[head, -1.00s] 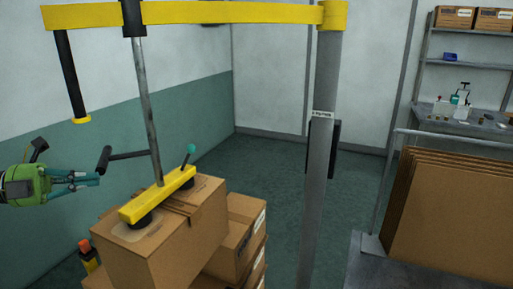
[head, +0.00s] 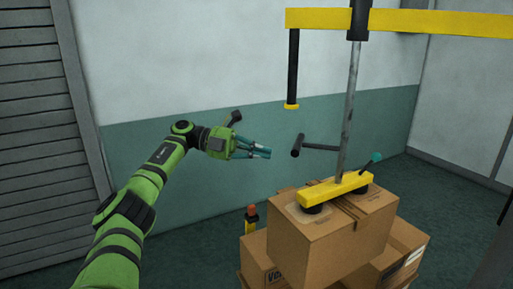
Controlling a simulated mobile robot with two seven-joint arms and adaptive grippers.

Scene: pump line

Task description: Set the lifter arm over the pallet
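The lifter arm is a yellow beam (head: 440,23) across the top right of the head view. A black handle (head: 293,65) with a yellow end hangs from it. A steel rod (head: 350,105) runs down to a yellow suction bar (head: 335,190) with a teal-knobbed lever. The bar's black pads rest on the top carton (head: 330,240). A black T-handle (head: 298,145) sticks out left from the rod. My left gripper (head: 268,153) is just left of this T-handle, apart from it, fingers parted and empty. The pallet is not visible. My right gripper is out of view.
More cartons (head: 395,265) are stacked beneath the top one. An orange-topped post (head: 251,218) stands just left of them. A slatted grey shutter (head: 35,130) is at the far left. The floor behind and right of the stack looks clear.

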